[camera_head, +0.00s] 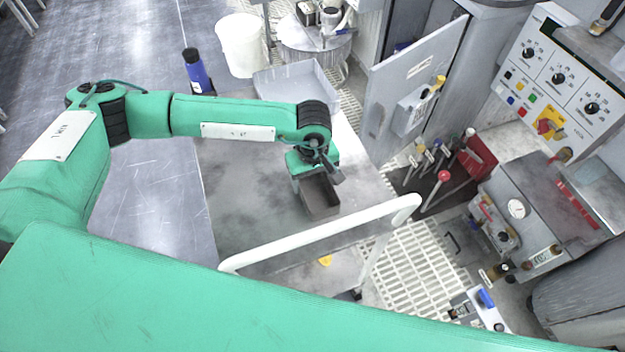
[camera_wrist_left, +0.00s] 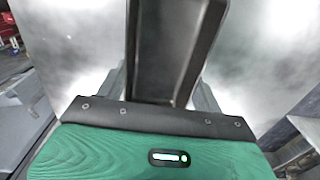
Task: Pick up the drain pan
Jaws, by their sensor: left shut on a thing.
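The drain pan (camera_head: 321,196) is a small dark grey, open rectangular pan over the grey metal table in the head view. My left gripper (camera_head: 314,174) reaches it from above and is shut on its near end. In the left wrist view, the drain pan (camera_wrist_left: 168,50) stretches away between the two fingers, with its inside bare. I cannot tell whether its underside touches the table. My right gripper is not in view.
A white rail (camera_head: 320,234) crosses in front of the pan. A grey tray (camera_head: 297,88) lies behind my arm, near a blue bottle (camera_head: 197,72) and a white bucket (camera_head: 242,47). An open cabinet door (camera_head: 408,75) stands to the right. The table left of the pan is clear.

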